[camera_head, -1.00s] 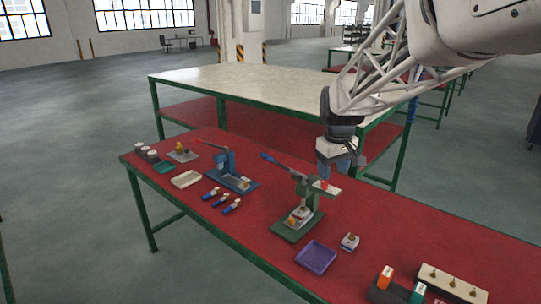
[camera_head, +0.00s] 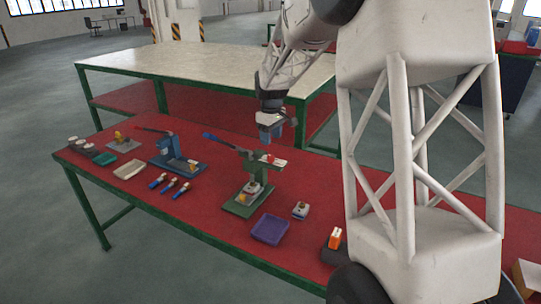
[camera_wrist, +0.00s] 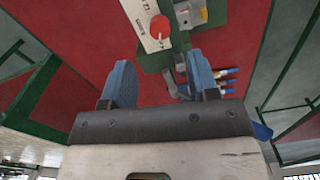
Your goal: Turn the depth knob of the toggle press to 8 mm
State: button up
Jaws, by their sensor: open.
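The green toggle press (camera_head: 247,188) stands on the red bench, with a blue lever pointing up and left. Its red depth knob (camera_wrist: 159,25) is round and sits on a white plate with small dark markings (camera_wrist: 147,14), too small to read; the set value cannot be told. The knob also shows small on top of the press in the head view (camera_head: 270,158). My gripper (camera_wrist: 160,62) has two blue fingers, spread wide and empty. The knob lies beyond the fingertips, roughly in line with the gap. In the head view my gripper (camera_head: 270,134) hangs above the press head, apart from it.
A blue press (camera_head: 176,158) stands left of the green one, with several blue-handled tools (camera_head: 168,183) in front. A purple tray (camera_head: 270,229) and a small pale block (camera_head: 300,210) lie front right. A white-topped table (camera_head: 200,75) is behind. The press lever rises near my gripper.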

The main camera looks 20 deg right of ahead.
aim_at(271, 156)
jog(key=shift+f, duration=0.1)
dwell(0.3)
jog(key=shift+f, duration=3.8)
jog(key=c, duration=0.9)
jog(key=shift+c, duration=0.2)
jog(key=shift+m, duration=0.4)
jog(key=m, duration=1.3)
